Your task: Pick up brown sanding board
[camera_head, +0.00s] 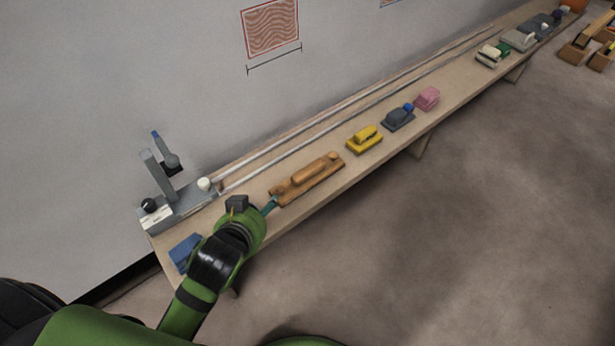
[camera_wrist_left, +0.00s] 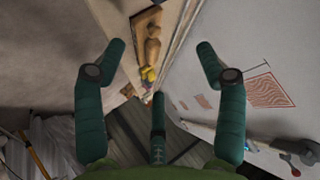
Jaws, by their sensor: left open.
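The brown sanding board (camera_head: 311,183), a long wooden board with a handle and a round knob, lies on the narrow bench. It also shows at the top of the left wrist view (camera_wrist_left: 151,38). My left gripper (camera_head: 269,206) is at the near left end of the board, over the bench. The left wrist view shows its green fingers (camera_wrist_left: 159,62) spread apart with nothing between them. Whether a finger touches the board is unclear. My right gripper is in neither view.
The long bench (camera_head: 232,182) runs along the wall and carries two metal rails. A grey device (camera_head: 176,203) and a blue block (camera_head: 185,252) are at its near end. A yellow sander (camera_head: 364,139), a grey-blue one (camera_head: 398,118) and a pink one (camera_head: 427,98) lie beyond the board. Open floor lies right.

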